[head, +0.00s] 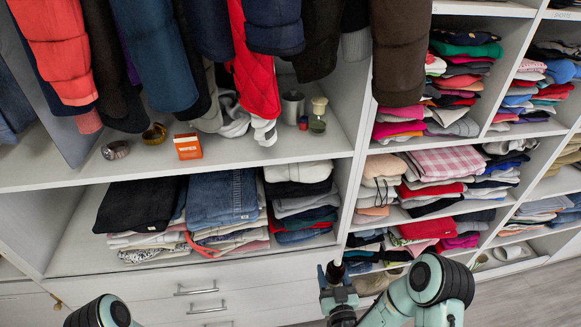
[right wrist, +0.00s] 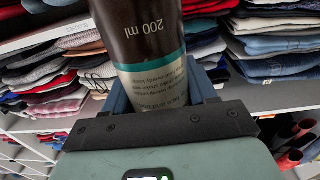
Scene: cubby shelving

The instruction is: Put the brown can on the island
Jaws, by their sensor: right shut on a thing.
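The brown can is a dark brown cylinder (right wrist: 142,32) with a teal and pale label reading "200 ml" in the right wrist view. The lettering appears upside down there. My right gripper (right wrist: 160,90) is shut on it, with a blue finger on each side. My left gripper is out of view; only part of my left arm shows at the bottom left. No island can be made out.
The upper shelf (head: 240,152) holds a watch (head: 116,150), an orange box (head: 187,146), a grey cup (head: 292,107) and a glass bottle (head: 318,116) under hanging clothes. Folded clothes fill the cubbies. Drawers (head: 205,300) are below. Bare floor (head: 535,300) shows at bottom right.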

